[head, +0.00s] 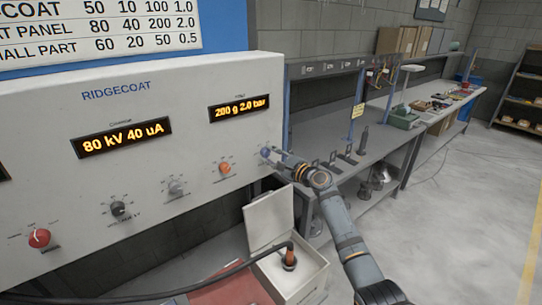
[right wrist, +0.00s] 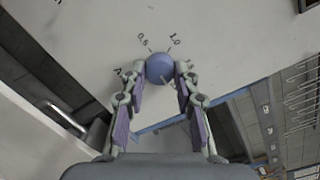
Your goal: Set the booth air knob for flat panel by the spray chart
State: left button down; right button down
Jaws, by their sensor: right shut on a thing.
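The blue air knob (head: 265,152) is at the right end of the white RIDGECOAT panel (head: 150,190). My right gripper (head: 275,155) is on it. In the right wrist view my right gripper (right wrist: 160,82) has a finger on each side of the round blue knob (right wrist: 159,68), shut on it. Marks 0.5 and 1.0 show past the knob; its pointer setting is not clear. The right display (head: 239,108) ends in 2.0 bar, and the left display (head: 122,137) reads 80 kV 40 uA. The spray chart (head: 110,27) is partly cut off, with a PANEL row in the middle. My left gripper is out of view.
An orange knob (head: 225,168), a grey knob (head: 176,188), a black knob (head: 118,208) and a red knob (head: 39,238) sit left of the blue one. An open white box (head: 270,219) stands below. A grey workbench (head: 335,120) is behind my right arm.

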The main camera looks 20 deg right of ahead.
jog(key=shift+f, duration=0.1)
dwell(0.3)
jog(key=c, duration=1)
grip_release()
jog(key=shift+s+d, duration=0.2)
jog(key=shift+s, duration=0.05)
jog(key=v, duration=1.1)
jog(key=shift+s, duration=0.2)
jog(key=shift+d, duration=0.1)
